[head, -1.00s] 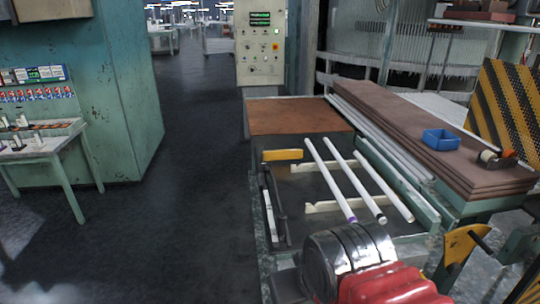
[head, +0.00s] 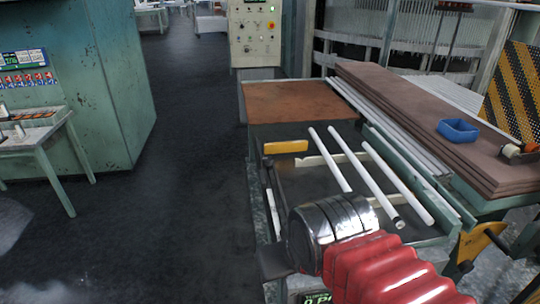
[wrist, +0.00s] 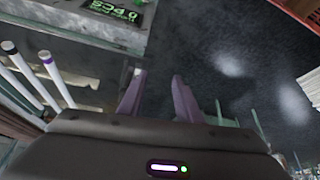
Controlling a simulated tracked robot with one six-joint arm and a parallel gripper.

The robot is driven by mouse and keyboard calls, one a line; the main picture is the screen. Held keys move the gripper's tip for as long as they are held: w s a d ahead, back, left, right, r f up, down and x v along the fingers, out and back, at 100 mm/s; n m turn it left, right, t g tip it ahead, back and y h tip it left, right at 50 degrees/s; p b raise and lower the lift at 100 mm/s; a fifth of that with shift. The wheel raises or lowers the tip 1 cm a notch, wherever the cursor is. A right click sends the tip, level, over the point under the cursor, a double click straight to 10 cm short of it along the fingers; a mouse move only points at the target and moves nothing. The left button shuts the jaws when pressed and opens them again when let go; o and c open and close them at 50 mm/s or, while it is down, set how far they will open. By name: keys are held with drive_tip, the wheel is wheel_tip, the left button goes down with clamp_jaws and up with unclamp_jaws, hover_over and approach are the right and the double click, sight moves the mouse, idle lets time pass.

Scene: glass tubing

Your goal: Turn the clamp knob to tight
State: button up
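I cannot make out a clamp knob in either view. My gripper (wrist: 156,88) shows two purple-grey fingers standing apart in the wrist view, with nothing visible held between them. In the head view my silver wrist and red sleeve cover the near left part of the tube bench, and the fingers cannot be made out. Three white glass tubes (head: 368,174) lie slantwise across pale notched supports on the bench. Tube ends, one with a purple band (wrist: 46,60), show at the left of the wrist view.
A yellow block (head: 285,147) sits at the bench's left. A blue tray (head: 458,131) stands on stacked brown boards (head: 410,115) at right. Open dark floor (head: 190,190) lies left of the bench.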

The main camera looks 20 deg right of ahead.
drive_tip(key=o, duration=0.4)
drive_tip(key=shift+w+r, duration=0.3)
drive_tip(key=shift+r, duration=0.05)
drive_tip(key=shift+o, duration=0.5)
drive_tip(key=w+d+r+n, duration=0.1)
drive_tip(key=w+r, duration=0.6)
drive_tip(key=w, duration=0.4)
drive_tip(key=shift+w+d+g, duration=0.15)
drive_tip(key=shift+d+g, duration=0.05)
drive_tip(key=shift+g, duration=0.1)
drive_tip(key=w+d+r+n, duration=0.1)
drive_tip(key=w+d+r, duration=0.2)
drive_tip(key=w, duration=0.9)
drive_tip(key=n+g+y, duration=0.1)
drive_tip(key=n+y, duration=0.1)
drive_tip(key=n, duration=0.1)
hover_over(268, 158)
drive_tip(key=s+d, duration=0.3)
drive_tip(key=s, duration=0.2)
wheel_tip(268, 158, down, 8)
drive_tip(key=shift+s+a, duration=0.2)
drive_tip(key=x, duration=1.3)
drive_tip(key=shift+w+a+f, duration=0.1)
drive_tip(key=shift+w+f, duration=0.1)
drive_tip(key=shift+f, duration=0.1)
